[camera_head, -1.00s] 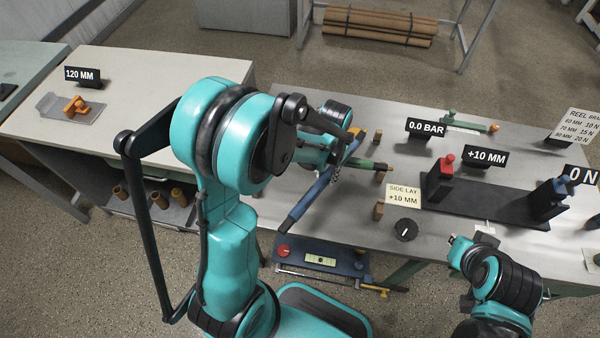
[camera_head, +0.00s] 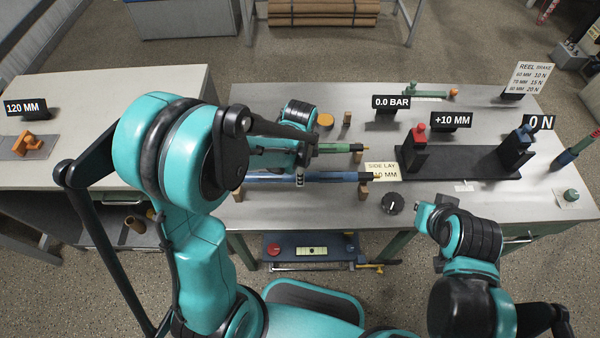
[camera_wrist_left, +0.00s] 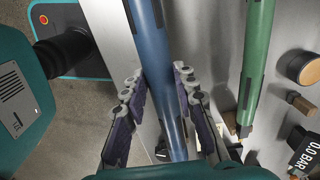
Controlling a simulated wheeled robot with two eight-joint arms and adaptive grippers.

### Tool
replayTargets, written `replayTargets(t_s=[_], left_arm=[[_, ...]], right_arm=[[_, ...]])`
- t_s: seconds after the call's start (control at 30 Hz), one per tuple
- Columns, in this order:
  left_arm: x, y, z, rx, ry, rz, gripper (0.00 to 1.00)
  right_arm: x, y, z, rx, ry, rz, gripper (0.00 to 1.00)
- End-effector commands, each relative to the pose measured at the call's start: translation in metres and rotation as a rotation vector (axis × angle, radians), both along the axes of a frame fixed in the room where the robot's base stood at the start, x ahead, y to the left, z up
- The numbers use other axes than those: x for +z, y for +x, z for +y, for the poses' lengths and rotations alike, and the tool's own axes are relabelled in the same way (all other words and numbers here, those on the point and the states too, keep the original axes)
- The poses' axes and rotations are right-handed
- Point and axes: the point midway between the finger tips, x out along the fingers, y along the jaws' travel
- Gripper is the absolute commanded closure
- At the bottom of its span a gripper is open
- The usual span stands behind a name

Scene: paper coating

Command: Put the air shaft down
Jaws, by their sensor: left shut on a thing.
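The blue air shaft (camera_head: 335,177) has a brass tip at its right end and lies about level across the picture near the table's front edge. My left gripper (camera_head: 300,179) is shut on its middle. The left wrist view shows the blue shaft (camera_wrist_left: 165,75) between the two finger pads. A wooden block (camera_head: 363,191) stands under the shaft's right end and another (camera_head: 238,192) near its left end; I cannot tell whether the shaft touches them. My right gripper (camera_head: 428,212) is over the front edge, away from the shaft, and its fingers are unclear.
A green shaft (camera_head: 335,148) lies just behind the blue one, partly hidden by my left arm. A side lay card (camera_head: 384,171) and a black knob (camera_head: 392,204) are to the right. A black stand (camera_head: 460,165) with red and blue posts stands farther right.

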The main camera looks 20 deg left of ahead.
Motion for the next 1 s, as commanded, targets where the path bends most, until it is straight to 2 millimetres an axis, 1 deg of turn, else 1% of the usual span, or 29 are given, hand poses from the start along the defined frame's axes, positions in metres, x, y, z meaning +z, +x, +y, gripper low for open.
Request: replayTargets(t_s=[0.1, 0.27, 0.8, 1.0], left_arm=[[0.0, 0.0, 0.0, 0.001, -0.001, 0.003, 1.0], [-0.007, 0.0, 0.0, 0.001, -0.001, 0.002, 1.0], [-0.046, 0.0, 0.0, 0.002, -0.001, 0.002, 1.0], [-0.055, 0.0, 0.0, 0.002, -0.001, 0.002, 1.0]], right_arm=[[-0.002, 0.0, 0.0, 0.0, 0.0, 0.0, 1.0], [-0.008, 0.0, 0.0, 0.0, 0.0, 0.0, 1.0], [-0.042, 0.0, 0.0, 0.0, 0.0, 0.0, 1.0], [-0.05, 0.0, 0.0, 0.0, 0.0, 0.0, 1.0]])
